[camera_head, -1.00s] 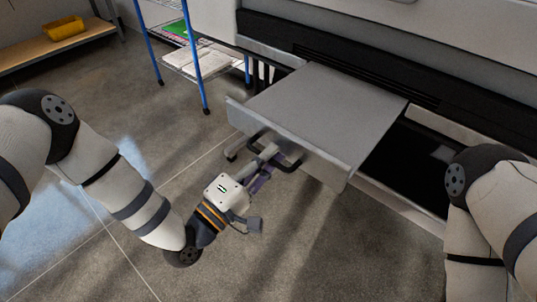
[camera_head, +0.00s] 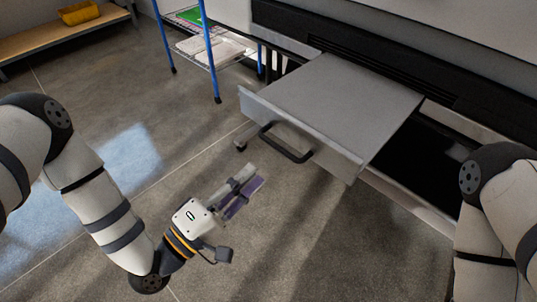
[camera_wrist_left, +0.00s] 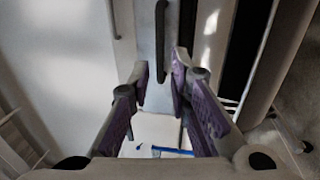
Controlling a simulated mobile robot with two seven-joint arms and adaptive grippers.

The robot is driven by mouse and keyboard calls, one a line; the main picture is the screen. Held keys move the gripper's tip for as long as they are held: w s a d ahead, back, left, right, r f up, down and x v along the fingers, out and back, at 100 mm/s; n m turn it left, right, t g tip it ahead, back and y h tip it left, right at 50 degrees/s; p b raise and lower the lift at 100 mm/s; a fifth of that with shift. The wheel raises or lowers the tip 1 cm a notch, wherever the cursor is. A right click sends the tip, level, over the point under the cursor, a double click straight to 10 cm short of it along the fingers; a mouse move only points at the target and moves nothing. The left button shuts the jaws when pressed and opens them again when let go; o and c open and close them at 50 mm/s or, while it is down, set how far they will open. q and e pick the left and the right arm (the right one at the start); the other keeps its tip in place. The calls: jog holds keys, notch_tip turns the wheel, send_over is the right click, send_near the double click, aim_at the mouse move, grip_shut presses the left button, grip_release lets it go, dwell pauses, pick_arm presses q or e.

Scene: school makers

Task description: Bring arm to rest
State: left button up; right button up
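My left gripper (camera_head: 250,177) is above the floor in the head view, short of the handle and apart from it. In the left wrist view its two purple-padded fingers (camera_wrist_left: 160,72) stand apart with nothing held between them. The dark bar handle (camera_head: 285,145) is on the front of a grey drawer (camera_head: 340,100) that is pulled out. The handle (camera_wrist_left: 161,40) also shows beyond the fingertips in the left wrist view. My right arm (camera_head: 495,195) shows at the right edge of the head view, but its gripper is out of view.
A blue-posted wire rack (camera_head: 211,60) stands behind the drawer to the left. A wooden bench (camera_head: 60,38) with a yellow bin (camera_head: 80,13) is at the far left. The dark cabinet (camera_head: 420,160) runs to the right of the drawer. Open floor (camera_head: 300,245) lies in front.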

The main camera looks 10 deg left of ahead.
pick_arm(q)
jog(key=v, duration=0.2)
jog(key=shift+s+a, duration=0.25)
jog(key=shift+s, duration=0.1)
jog(key=s+f+m+g+y+p, duration=0.3)
jog(key=s+f+m+g+y, duration=0.25)
jog(key=s+f+g, duration=0.55)
jog(key=s+a+m+g+y, duration=0.1)
jog(key=s+a+g+y, duration=0.1)
jog(key=s+a, duration=0.2)
jog(key=s+a+f+m+g+y+p, duration=0.1)
jog(key=s+a+m+g+y, duration=0.1)
jog(key=s, duration=0.7)
jog(key=s+a+m+g+y, duration=0.2)
jog(key=s+a+g, duration=0.1)
jog(key=s+a, duration=0.2)
jog(key=shift+s+a+f+g, duration=0.3)
jog(key=shift+s+g, duration=0.1)
jog(key=shift+s, duration=0.8)
pick_arm(e)
jog(key=w+r+t, duration=0.2)
jog(key=w+r, duration=0.3)
jog(key=shift+r, duration=0.2)
